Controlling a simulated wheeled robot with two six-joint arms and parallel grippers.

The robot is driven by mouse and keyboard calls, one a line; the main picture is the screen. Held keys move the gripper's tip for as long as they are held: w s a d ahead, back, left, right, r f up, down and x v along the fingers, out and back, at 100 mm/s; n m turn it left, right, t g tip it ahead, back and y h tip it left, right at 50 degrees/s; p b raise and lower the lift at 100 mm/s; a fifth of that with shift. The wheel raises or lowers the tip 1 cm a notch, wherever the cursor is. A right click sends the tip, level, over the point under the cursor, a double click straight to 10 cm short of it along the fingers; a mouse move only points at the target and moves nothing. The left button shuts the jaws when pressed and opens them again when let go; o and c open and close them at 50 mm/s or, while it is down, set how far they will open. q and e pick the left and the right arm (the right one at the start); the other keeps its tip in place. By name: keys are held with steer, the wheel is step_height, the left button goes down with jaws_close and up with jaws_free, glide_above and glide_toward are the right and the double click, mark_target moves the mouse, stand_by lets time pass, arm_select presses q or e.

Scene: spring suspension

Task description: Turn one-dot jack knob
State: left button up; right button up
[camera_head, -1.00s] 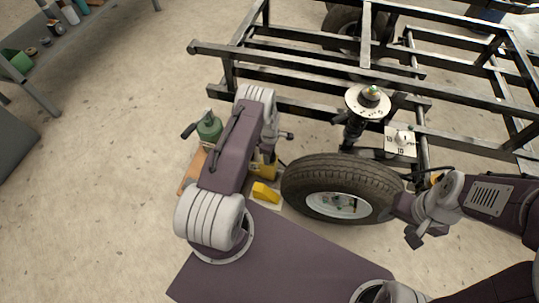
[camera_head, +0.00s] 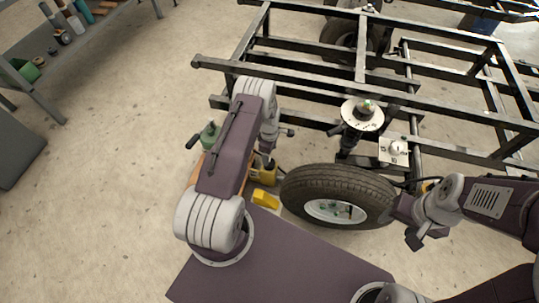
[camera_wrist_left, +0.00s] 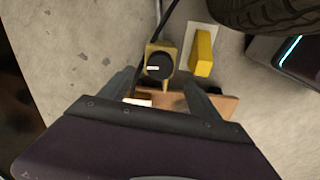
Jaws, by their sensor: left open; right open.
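In the left wrist view a round black knob (camera_wrist_left: 157,66) with a white pointer line sits on a yellow unit (camera_wrist_left: 150,85). Any dot mark is too small to tell. My left gripper (camera_wrist_left: 160,80) is open, its two fingers either side of the knob in the picture, with no visible contact. In the head view the yellow unit (camera_head: 267,174) shows partly behind my left arm, the knob is hidden, and the left fingertips cannot be made out. My right gripper (camera_head: 415,236) is open and empty, in front of the wheel's right side.
A yellow wedge (camera_head: 265,199) lies right of the unit, near the tyre (camera_head: 300,190). A green bottle-like body (camera_head: 209,132) stands left of my arm.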

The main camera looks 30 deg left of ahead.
arm_select(q)
steer(key=shift+r, duration=0.15)
steer(key=m, duration=0.3)
steer(key=shift+s+m, duration=0.1)
steer(key=shift+m, duration=0.2)
steer(key=m, duration=0.3)
steer(key=shift+s+d+m, duration=0.15)
steer(key=shift+s+m, duration=0.25)
steer(key=m, duration=0.4)
steer(key=shift+s+g+b, duration=0.25)
steer(key=shift+g+b, duration=0.05)
steer(key=m+b, duration=0.1)
steer(key=m, duration=0.3)
steer(key=m+b, duration=0.1)
steer(key=m, duration=0.2)
steer(key=shift+s+f+m+b, duration=0.2)
steer(key=shift+m+b, duration=0.1)
steer(key=shift+m, duration=0.1)
steer(key=m+b, duration=0.2)
steer(key=shift+w+f+m, duration=0.15)
steer(key=shift+f+m, duration=0.05)
steer(key=shift+m, duration=0.1)
steer(key=b, duration=0.1)
steer(key=w+b, duration=0.1)
steer(key=shift+w+a+r+m+b, duration=0.2)
steer(key=shift+w+r+m+b, duration=0.05)
steer(key=shift+m+b, duration=0.05)
steer(key=shift+r, duration=0.1)
